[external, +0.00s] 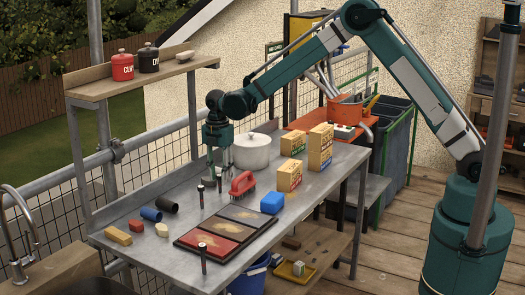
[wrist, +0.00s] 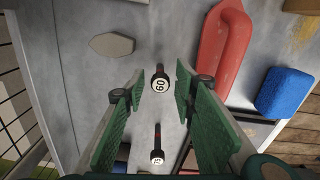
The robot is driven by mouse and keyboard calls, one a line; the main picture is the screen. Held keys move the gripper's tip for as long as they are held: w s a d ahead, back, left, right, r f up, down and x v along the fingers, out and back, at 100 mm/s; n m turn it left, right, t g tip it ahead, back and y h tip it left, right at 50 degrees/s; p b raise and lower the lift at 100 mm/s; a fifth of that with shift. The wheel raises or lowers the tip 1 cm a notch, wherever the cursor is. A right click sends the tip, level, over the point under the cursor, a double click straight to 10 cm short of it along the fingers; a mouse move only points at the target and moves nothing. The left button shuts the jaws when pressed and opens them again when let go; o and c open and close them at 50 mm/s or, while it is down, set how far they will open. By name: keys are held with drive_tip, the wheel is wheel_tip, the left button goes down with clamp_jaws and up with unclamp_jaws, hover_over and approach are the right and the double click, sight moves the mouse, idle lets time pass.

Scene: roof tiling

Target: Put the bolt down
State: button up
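My gripper (wrist: 160,75) points down, its two green fingers apart. In the external view my gripper (external: 217,150) is above the grey table, left of the white pot. A dark bolt with a white round head marked 60 (wrist: 161,84) is between the fingertips in the wrist view, with a visible gap on both sides. A second dark bolt with a pale marked head (wrist: 157,157) is nearer the palm side of that picture. In the external view, bolts stand upright below the gripper (external: 219,184) and just to its left (external: 201,196). Which is which I cannot tell.
Another bolt (external: 203,258) stands by the framed panels (external: 212,245) at the front.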

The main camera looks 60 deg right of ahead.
wheel_tip(320, 180, up, 9)
drive_tip(key=shift+f+p, duration=0.15)
drive_tip(key=shift+p, duration=0.15)
idle(0.8)
drive_tip(key=shift+s+d+r, duration=0.15)
drive_tip(key=shift+s+r, duration=0.1)
drive_tip(key=shift+r, duration=0.15)
drive_tip(key=s+d+r+m+t, duration=0.2)
drive_tip(key=s+d+r+m, duration=0.25)
drive_tip(key=s+r, duration=0.65)
drive_tip(key=s+d+r+m+t, duration=0.1)
drive_tip(key=s+d+r+m, duration=0.3)
drive_tip(key=s+r, duration=0.7)
drive_tip(key=s+d+f+m+t, duration=0.1)
drive_tip(key=s+m, duration=0.4)
drive_tip(key=s, duration=1)
drive_tip(key=s+d+f+m+t, duration=0.2)
drive_tip(key=s+m, duration=0.4)
drive_tip(key=s, duration=0.8)
drive_tip(key=shift+s+f+t, duration=0.35)
drive_tip(key=shift+s+t, duration=0.05)
drive_tip(key=shift+t, duration=0.2)
